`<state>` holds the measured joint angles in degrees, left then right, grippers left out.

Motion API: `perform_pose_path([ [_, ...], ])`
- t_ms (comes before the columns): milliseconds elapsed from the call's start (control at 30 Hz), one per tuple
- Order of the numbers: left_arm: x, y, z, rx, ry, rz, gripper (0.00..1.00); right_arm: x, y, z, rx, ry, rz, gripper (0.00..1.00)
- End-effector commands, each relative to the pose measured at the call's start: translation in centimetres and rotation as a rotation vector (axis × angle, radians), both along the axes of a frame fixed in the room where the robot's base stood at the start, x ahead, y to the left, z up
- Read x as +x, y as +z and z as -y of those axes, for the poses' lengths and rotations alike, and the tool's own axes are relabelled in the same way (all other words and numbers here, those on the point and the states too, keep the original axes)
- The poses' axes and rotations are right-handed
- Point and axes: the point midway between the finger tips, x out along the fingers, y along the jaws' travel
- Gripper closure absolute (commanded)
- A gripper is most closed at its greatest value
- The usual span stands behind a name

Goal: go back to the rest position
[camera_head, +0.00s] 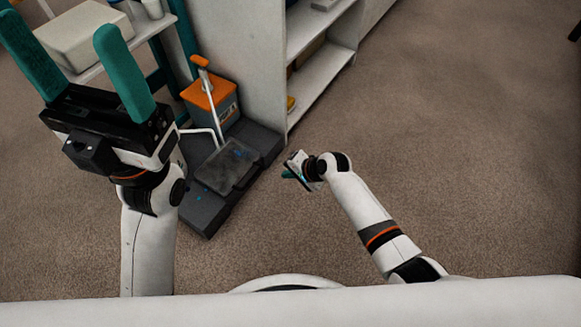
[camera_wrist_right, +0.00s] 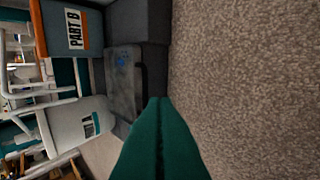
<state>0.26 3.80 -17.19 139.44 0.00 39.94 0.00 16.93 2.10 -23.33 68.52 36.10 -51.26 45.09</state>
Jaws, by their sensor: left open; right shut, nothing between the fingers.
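My left gripper (camera_head: 78,58) is raised at the left of the head view, close to the camera. Its two teal fingers stand wide apart with nothing between them. My right gripper (camera_head: 287,174) is low at the middle of the head view, beside the dark grey base unit and apart from it. In the right wrist view its teal fingers (camera_wrist_right: 160,140) are pressed together and hold nothing. Most of the right fingers are hidden behind the wrist in the head view.
A dark grey base unit (camera_head: 207,209) with a grey panel stands on the carpet (camera_head: 470,170). An orange-topped grey container (camera_head: 212,92) stands at its back; in the wrist view it reads "PART B" (camera_wrist_right: 75,30). A white shelf unit (camera_head: 262,60) stands behind. Carpet at right is clear.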

Motion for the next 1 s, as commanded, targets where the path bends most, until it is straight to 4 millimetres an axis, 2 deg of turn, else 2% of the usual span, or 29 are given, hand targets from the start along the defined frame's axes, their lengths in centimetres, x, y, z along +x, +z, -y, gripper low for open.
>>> perform_pose_path([
  [333, 0.0, -0.3, 0.0, -0.001, -0.001, -0.016, 0.26, -0.2, 0.6, 0.3, 0.001, 0.001, 0.011, 1.0],
  [467, 0.1, -0.3, -0.1, -0.002, -0.001, -0.029, 0.26, 0.7, 2.9, 0.3, 0.001, -0.007, 0.154, 1.0],
  [567, 0.0, -0.4, -0.1, -0.004, -0.003, -0.046, 0.26, 2.0, 7.6, 0.6, -0.006, -0.028, 0.411, 1.0],
  [667, 0.0, -0.7, -0.2, -0.005, -0.004, -0.071, 0.26, 2.5, 14.9, 1.6, -0.036, -0.068, 0.75, 1.0],
  [733, -0.1, -0.9, -0.2, -0.007, -0.005, -0.086, 0.26, 2.0, 20.1, 2.6, -0.066, -0.105, 0.975, 1.0],
  [800, -0.2, -1.1, -0.3, -0.008, -0.005, -0.099, 0.26, 0.8, 25.3, 3.7, -0.099, -0.148, 1.18, 1.0],
  [867, -0.3, -1.3, -0.3, -0.009, -0.006, -0.11, 0.26, -0.7, 29.5, 4.7, -0.132, -0.19, 1.346, 1.0],
  [900, -0.3, -1.4, -0.3, -0.01, -0.007, -0.119, 0.26, -2.0, 32.2, 5.4, -0.155, -0.221, 1.451, 1.0],
  [1000, -0.5, -1.7, -0.4, -0.012, -0.008, -0.135, 0.26, -5.8, 38.7, 7.2, -0.215, -0.304, 1.701, 1.0],
])
